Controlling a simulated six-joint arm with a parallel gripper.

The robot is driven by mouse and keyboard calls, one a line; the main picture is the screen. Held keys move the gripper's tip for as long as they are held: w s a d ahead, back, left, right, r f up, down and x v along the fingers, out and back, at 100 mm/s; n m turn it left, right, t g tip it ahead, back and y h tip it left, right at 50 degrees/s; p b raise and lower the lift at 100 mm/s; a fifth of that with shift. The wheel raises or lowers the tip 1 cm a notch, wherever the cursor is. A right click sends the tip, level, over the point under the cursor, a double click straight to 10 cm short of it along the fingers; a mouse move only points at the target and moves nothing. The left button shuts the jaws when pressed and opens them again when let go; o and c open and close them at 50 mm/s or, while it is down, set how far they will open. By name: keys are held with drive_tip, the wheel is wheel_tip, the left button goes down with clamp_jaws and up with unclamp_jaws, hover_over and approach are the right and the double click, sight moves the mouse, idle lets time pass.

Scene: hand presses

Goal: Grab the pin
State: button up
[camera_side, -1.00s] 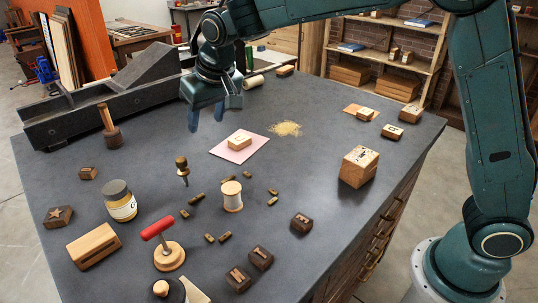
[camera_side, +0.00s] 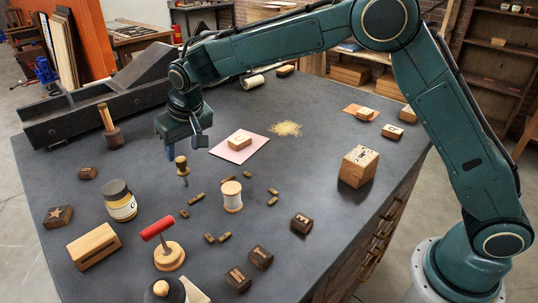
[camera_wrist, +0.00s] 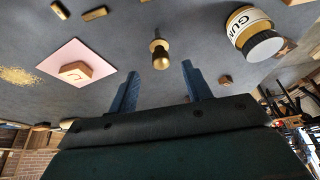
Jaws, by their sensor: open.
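The pin (camera_side: 182,170) has a round wooden and brass-coloured head and a thin dark point. My gripper (camera_side: 181,150) is open and empty, pointing down just above and behind the pin in the side view. In the wrist view my gripper (camera_wrist: 159,76) has its fingers wide apart, one on each side of the pin's line. No contact with the pin shows.
A glue jar (camera_side: 120,201) stands left of the pin, and a thread spool (camera_side: 232,196) right of it. Several small brass pieces (camera_side: 197,199) lie around. A red-handled stamp (camera_side: 168,256) stands in front. A pink sheet with a wooden block (camera_side: 239,143) lies behind right.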

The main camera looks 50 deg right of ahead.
sight(183, 159)
drive_tip(key=shift+x, duration=2.4)
drive_tip(key=shift+x, duration=2.6)
drive_tip(key=shift+w, duration=0.1)
drive_tip(key=shift+r, duration=0.1)
drive_tip(key=c, duration=0.9)
drive_tip(key=shift+c, duration=0.5)
drive_tip(key=shift+r, duration=0.1)
wheel_tip(183, 159, up, 20)
